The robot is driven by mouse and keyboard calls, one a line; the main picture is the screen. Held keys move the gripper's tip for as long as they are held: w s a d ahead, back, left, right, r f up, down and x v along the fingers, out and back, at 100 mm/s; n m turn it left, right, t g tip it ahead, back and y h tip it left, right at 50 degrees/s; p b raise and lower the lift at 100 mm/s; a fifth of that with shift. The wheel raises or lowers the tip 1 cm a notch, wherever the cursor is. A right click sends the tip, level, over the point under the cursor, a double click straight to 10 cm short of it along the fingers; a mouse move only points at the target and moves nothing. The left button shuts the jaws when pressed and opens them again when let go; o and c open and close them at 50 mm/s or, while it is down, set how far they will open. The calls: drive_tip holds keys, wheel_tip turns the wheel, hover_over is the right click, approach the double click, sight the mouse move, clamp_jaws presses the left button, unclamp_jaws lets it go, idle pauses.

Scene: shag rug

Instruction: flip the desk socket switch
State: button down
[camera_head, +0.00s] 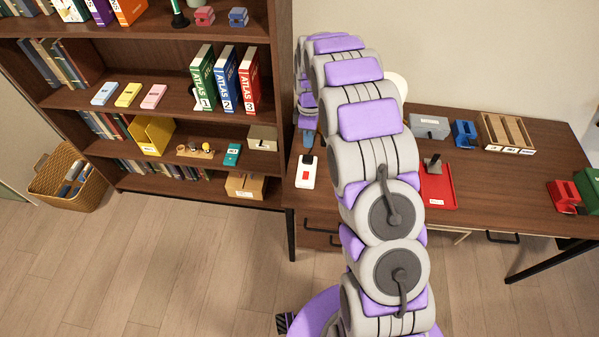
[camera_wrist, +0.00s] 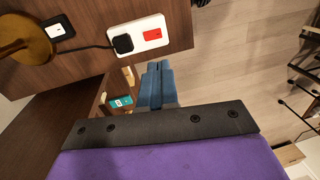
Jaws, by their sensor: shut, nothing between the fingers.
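The desk socket (camera_head: 306,173) is a white strip on the left end of the brown desk, with a red switch (camera_head: 305,175) at its near end. A black plug (camera_head: 308,159) sits in its far end. In the wrist view the socket (camera_wrist: 138,44) shows with the red switch (camera_wrist: 153,35) to the right and the plug (camera_wrist: 122,44) to the left. My gripper (camera_wrist: 158,67) has its blue fingers together and empty, apart from the switch in the picture. In the head view my gripper (camera_head: 308,141) appears just beyond the plug; the height gap is unclear.
A bookshelf (camera_head: 279,95) stands left of the desk. A red tray (camera_head: 449,184), a grey box (camera_head: 430,124) and a wooden organizer (camera_head: 486,130) are on the desk, right of my arm. A gold round base (camera_wrist: 20,45) sits near the socket in the wrist view.

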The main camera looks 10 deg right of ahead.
drive_tip(key=a+f, duration=0.1)
drive_tip(key=f, duration=0.1)
drive_tip(key=b, duration=0.3)
approach(304, 177)
drive_tip(key=shift+n, duration=0.3)
drive_tip(key=f, duration=0.4)
drive_tip(key=s+f, duration=0.1)
drive_tip(key=f, duration=0.1)
drive_tip(key=shift+d+f, duration=0.15)
drive_tip(key=shift+d, duration=0.2)
drive_tip(key=shift+a+f, duration=0.35)
drive_tip(key=shift+a, duration=0.05)
